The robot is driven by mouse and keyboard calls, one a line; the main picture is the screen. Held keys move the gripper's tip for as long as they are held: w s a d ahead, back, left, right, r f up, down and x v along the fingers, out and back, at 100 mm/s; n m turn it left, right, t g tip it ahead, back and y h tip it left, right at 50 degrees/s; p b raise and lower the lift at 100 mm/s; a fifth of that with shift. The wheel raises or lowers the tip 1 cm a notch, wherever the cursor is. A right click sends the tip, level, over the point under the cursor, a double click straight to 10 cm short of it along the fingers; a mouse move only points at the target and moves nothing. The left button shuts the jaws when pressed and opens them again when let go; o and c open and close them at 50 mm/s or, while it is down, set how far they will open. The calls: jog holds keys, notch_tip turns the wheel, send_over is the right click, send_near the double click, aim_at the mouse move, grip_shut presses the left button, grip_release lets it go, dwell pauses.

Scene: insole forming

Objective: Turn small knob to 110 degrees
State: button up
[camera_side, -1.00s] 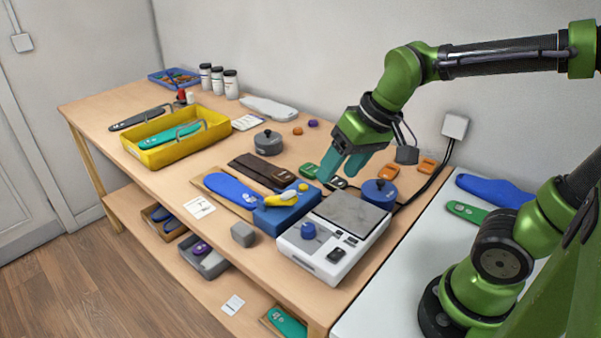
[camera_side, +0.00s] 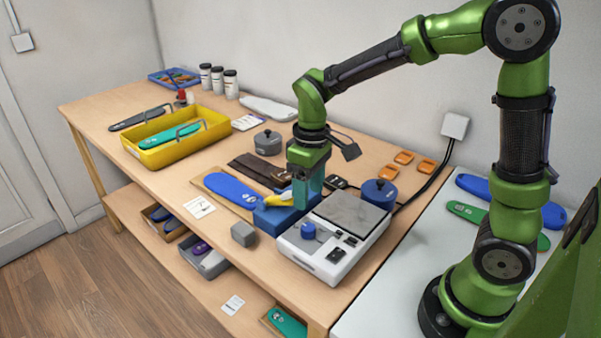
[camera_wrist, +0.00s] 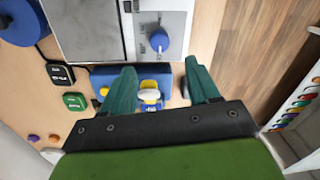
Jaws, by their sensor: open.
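The small knob (camera_side: 308,231) is a round blue knob on the front panel of a white device (camera_side: 318,268) with a grey plate. It also shows in the wrist view (camera_wrist: 159,40), with a pale tick and markings beside it. My gripper (camera_side: 305,200) points down over the blue block (camera_side: 270,218), behind the knob in the side view. In the wrist view my gripper's teal fingers (camera_wrist: 159,68) are spread apart, short of the knob. A yellow piece (camera_side: 278,200) on the block shows partly between them; contact cannot be told.
A larger blue round knob-like item (camera_side: 380,192) stands beside the device's far edge. A blue insole (camera_side: 228,187) lies behind the block. Black cables run along the wall side. The table edge is close in front.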

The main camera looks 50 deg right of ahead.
aim_at(307, 226)
jog(key=f, duration=0.9)
jog(key=shift+a, duration=0.2)
jog(key=c, duration=1)
